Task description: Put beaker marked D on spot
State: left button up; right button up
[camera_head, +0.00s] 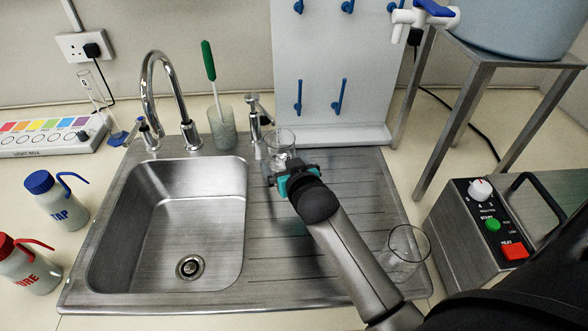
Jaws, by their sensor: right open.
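A clear glass beaker (280,142) stands upright at the back of the sink's ridged drainboard. My right gripper (272,164) is open at its near side; the gripper's body hides the beaker's lower part, and I cannot tell whether the fingers touch it. A second clear glass vessel (412,247) is at the drainboard's front right, partly behind my right arm. I cannot read a letter D on either one. No marked spot can be made out. My left gripper is not in view.
The sink basin (215,215) is empty, left of the drainboard (275,262). Behind stand the curved tap (150,90), a brush holder (222,128) and a pegboard (335,60). A hotplate-like control box (480,230) is at right. Wash bottles (58,205) stand at left.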

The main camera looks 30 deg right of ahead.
jog(key=p+v, duration=0.1)
jog(key=v, duration=0.7)
jog(key=shift+s+r, duration=0.3)
jog(key=shift+c, duration=0.2)
dwell(0.7)
